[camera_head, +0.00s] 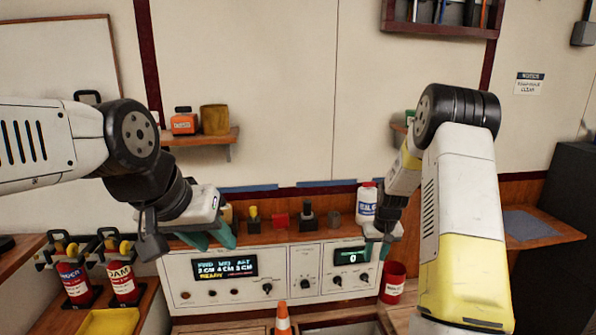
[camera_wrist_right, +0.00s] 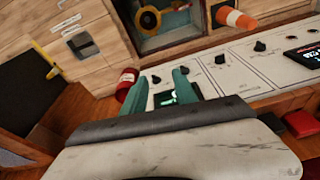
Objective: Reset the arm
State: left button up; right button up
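My left gripper (camera_head: 212,246) is at the left of the head view, above the left part of the control panel (camera_head: 216,292). Its teal fingers look apart with nothing between them. My right gripper (camera_head: 377,252) is in front of the panel's right end, near the small display (camera_head: 352,256) that reads 0. In the right wrist view its two teal fingers (camera_wrist_right: 162,76) stand apart. The display's green digits show between them, and no object is held. Both arms are bent at the elbow with the grippers low.

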jog(key=s+a+r+t, duration=0.1)
jog(key=s+a+r, duration=0.1)
jog(key=s+r, duration=0.35)
jog(key=s+a+r, duration=0.2)
jog(key=r, duration=0.7)
jog(key=s+a+r+t, duration=0.1)
jog(key=s+a+r, duration=0.1)
jog(key=s+r, duration=0.35)
jog(key=s+a+r, duration=0.1)
jog(key=s+r, duration=0.2)
jog(key=s, duration=0.3)
jog(key=s+a+r+t+y, duration=0.1)
jog(key=s+a+r, duration=0.1)
jog(key=s, duration=0.5)
jog(key=s+a+r, duration=0.1)
jog(key=s+r, duration=0.3)
jog(key=s, duration=0.2)
jog(key=shift+s+a+t+y, duration=0.25)
jog(key=shift+s+t+y, duration=0.05)
jog(key=shift+s+y, duration=0.1)
